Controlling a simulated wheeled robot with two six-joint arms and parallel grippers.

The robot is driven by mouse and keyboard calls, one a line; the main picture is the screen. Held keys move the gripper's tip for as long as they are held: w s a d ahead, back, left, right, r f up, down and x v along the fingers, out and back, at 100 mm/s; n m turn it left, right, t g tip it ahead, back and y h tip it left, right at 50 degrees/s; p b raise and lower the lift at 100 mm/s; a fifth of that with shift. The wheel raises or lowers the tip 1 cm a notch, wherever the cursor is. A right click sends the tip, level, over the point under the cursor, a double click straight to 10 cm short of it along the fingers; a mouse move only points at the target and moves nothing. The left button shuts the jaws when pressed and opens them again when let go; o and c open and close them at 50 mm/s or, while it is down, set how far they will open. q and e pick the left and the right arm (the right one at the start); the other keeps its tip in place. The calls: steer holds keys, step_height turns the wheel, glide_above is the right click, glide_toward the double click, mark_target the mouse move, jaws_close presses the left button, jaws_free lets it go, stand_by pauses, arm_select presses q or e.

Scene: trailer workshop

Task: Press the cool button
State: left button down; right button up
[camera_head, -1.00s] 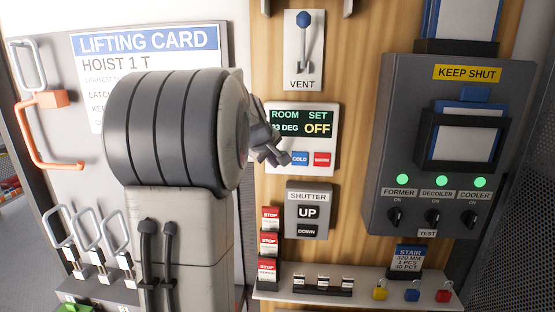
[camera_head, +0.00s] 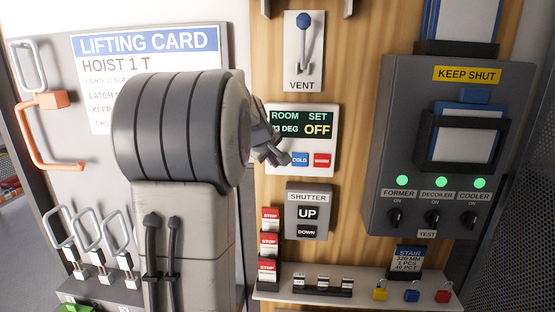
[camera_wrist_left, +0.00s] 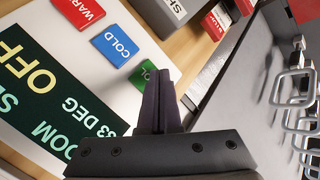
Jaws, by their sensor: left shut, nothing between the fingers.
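The control panel (camera_head: 331,142) on the wooden wall has a dark display (camera_head: 301,122) with ROOM 33 DEG and SET OFF. Its blue button (camera_head: 300,159), which reads COLD, sits left of the red WARM button (camera_head: 322,159). In the wrist view the blue button (camera_wrist_left: 115,47) is fully visible, and a green button (camera_wrist_left: 144,73) beside it is partly hidden by my fingers. My left gripper (camera_head: 284,159) is shut and empty in front of the panel's left part. In the wrist view its fingertips (camera_wrist_left: 158,73) overlap the green button's edge; I cannot tell whether they touch.
The SHUTTER switch (camera_head: 309,211) is below the panel and the VENT lever (camera_head: 304,35) above. A grey box (camera_head: 400,130) with lit green lamps stands to the right. Red STOP tags (camera_head: 269,243) hang lower left. A shelf (camera_head: 365,284) runs along the bottom.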

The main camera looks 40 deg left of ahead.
arm_select(q)
steer(key=shift+w+a, duration=0.25)
steer(key=shift+w, duration=0.2)
stand_by(0.7)
steer(key=shift+s, duration=0.1)
steer(key=shift+s+d, duration=0.45)
steer(key=shift+s, duration=0.2)
steer(key=shift+b, duration=0.3)
steer(key=s+d, duration=0.1)
steer(key=s+b, duration=0.1)
steer(key=s, duration=0.1)
steer(key=s+d, duration=0.1)
steer(key=shift+s+d+b, duration=0.15)
steer(key=shift+d+b, duration=0.15)
steer(key=shift+b, duration=0.1)
stand_by(0.6)
